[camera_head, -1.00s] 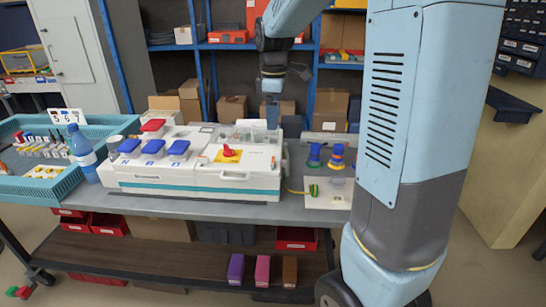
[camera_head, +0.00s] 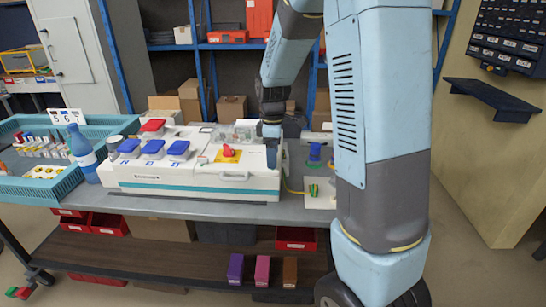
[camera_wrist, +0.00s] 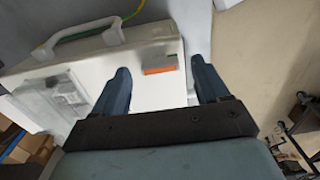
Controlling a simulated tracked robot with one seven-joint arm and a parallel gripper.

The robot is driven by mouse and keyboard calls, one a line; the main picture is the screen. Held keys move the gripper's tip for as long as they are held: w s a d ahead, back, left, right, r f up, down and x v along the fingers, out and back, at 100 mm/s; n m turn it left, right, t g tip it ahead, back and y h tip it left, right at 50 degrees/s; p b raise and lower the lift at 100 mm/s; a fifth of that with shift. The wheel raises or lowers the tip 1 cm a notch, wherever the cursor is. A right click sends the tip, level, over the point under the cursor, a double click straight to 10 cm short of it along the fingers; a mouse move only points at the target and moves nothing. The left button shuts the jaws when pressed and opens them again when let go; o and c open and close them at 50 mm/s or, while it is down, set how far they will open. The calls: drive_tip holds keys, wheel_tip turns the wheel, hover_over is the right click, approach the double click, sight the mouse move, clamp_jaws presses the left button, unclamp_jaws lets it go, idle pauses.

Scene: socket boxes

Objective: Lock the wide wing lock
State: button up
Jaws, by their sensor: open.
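A white box (camera_head: 190,184) with a teal stripe lies on the table. On its top right is a red winged knob (camera_head: 228,151) on a yellow plate (camera_head: 216,157). I cannot tell for sure which part is the wide wing lock. My gripper (camera_head: 272,158) points down by the box's right end. In the wrist view its two fingers (camera_wrist: 160,78) are apart. Between them shows a small orange-red piece (camera_wrist: 160,64) with a green edge, on a white surface (camera_wrist: 148,96). Nothing is held.
Blue covers (camera_head: 153,147) stand up from the box's left half. A teal crate (camera_head: 60,185) and a blue bottle (camera_head: 80,150) are to the left. A panel with a green connector (camera_head: 313,190) and a blue-green reel (camera_head: 314,153) are to the right, partly behind my arm.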

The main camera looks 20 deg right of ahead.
drive_tip(key=shift+f, duration=0.6)
drive_tip(key=shift+c, duration=0.2)
drive_tip(key=c, duration=1)
